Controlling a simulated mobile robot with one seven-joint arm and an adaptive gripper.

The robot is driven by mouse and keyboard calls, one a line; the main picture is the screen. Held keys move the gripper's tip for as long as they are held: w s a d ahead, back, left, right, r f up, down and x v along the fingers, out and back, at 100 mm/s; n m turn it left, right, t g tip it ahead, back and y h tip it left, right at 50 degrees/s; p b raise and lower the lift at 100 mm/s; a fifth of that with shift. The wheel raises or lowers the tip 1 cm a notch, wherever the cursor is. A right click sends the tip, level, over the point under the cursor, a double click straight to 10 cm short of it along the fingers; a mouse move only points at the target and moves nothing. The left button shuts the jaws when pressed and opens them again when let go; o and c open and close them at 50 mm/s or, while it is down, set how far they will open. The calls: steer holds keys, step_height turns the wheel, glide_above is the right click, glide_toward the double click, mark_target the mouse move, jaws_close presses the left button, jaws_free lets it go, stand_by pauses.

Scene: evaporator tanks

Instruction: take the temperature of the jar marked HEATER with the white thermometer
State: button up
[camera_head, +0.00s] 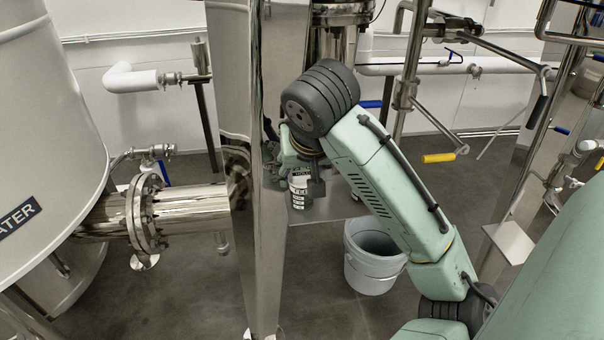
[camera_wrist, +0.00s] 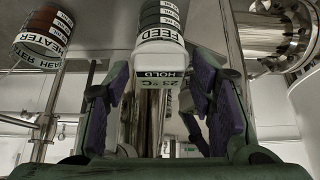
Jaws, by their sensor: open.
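In the wrist view a white jar marked FEED (camera_wrist: 160,34) with several stacked label bands is at top centre. A similar jar marked HEATER (camera_wrist: 44,42) is at top left, to the side of my gripper. In the head view the FEED jar (camera_head: 300,188) stands beneath my wrist. The HEATER jar cannot be made out there.
A tall steel column (camera_head: 262,230) partly hides my gripper in the head view. The jar stands on a steel surface (camera_head: 338,209). A grey bucket (camera_head: 372,272) is on the floor. A large tank (camera_head: 40,130) and flanged pipe (camera_head: 190,207) are at left.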

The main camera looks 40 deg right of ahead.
steer(key=shift+x, duration=1.05)
steer(key=c, duration=0.7)
steer(key=shift+r, duration=0.2)
